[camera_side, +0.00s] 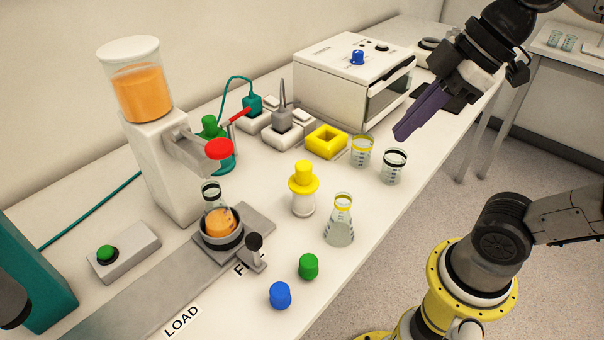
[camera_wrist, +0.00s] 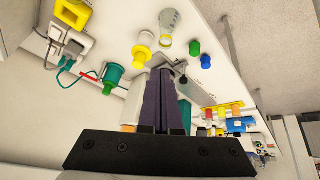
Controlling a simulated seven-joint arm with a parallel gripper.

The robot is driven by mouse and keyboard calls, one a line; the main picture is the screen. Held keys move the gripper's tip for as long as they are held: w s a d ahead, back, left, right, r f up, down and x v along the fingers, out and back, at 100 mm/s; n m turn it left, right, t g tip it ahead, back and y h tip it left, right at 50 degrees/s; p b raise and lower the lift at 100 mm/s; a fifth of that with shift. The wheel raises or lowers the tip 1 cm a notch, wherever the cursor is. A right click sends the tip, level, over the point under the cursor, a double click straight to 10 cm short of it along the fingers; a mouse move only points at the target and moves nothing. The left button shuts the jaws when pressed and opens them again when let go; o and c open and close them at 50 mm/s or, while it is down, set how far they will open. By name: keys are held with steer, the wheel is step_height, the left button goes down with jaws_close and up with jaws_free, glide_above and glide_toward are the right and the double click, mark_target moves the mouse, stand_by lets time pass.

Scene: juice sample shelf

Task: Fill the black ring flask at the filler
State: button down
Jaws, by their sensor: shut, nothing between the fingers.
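The black ring flask (camera_side: 217,212) stands upright in a dark round holder on the filler's sliding plate, at the FILL mark. Orange liquid shows in its lower part. The filler (camera_side: 160,165) is a white column with a clear tank of orange juice (camera_side: 138,85) on top and a red-capped spout (camera_side: 219,149) above the flask. My gripper (camera_side: 398,138) is high at the right in the side view, well away from the flask. Its purple fingers (camera_wrist: 162,112) are together and empty. In the wrist view the fingers and gripper body hide most of the filler, and I cannot make out the flask.
A green button box (camera_side: 122,252) is left of the plate. A yellow ring flask (camera_side: 340,222), a yellow-capped bottle (camera_side: 303,190), green (camera_side: 309,266) and blue (camera_side: 280,295) caps stand to the right. Two beakers, yellow-banded (camera_side: 361,152) and black-banded (camera_side: 394,167), stand near my gripper. A white oven (camera_side: 340,85) is behind.

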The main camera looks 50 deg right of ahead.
steer(key=s+d+f+m+h, duration=0.2)
steer(key=d+f+m, duration=0.3)
steer(key=f+m, duration=0.2)
steer(key=shift+d+m+t+h, duration=0.2)
steer(key=shift+m+t+h, duration=0.15)
steer(key=shift+m, duration=0.45)
steer(key=c, duration=1.5)
jaws_free()
steer(key=shift+c, duration=0.2)
